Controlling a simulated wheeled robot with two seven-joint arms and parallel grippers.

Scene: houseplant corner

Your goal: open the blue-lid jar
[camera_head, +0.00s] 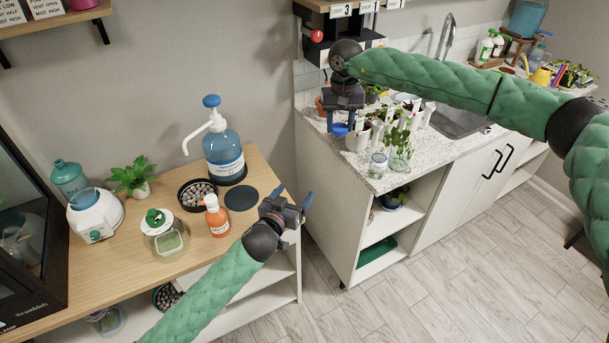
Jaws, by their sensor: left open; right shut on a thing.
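A round blue lid (340,129) shows between the fingertips of my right gripper (341,122), which is shut on it above the back left part of the granite counter. A small clear glass jar (378,166) stands upright at the counter's front edge, to the right of and below the lid. No blue lid shows on this jar. I cannot tell whether anything hangs under the held lid. My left gripper (292,197) is open and empty beside the right edge of the wooden bench, apart from the jar.
White pots with seedlings (357,139) and a glass of cuttings (398,152) crowd the counter near the jar. The wooden bench (215,257) holds a blue pump bottle (224,155), an orange bottle (216,218) and a green-lid jar (163,237). A floor gap separates bench and counter.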

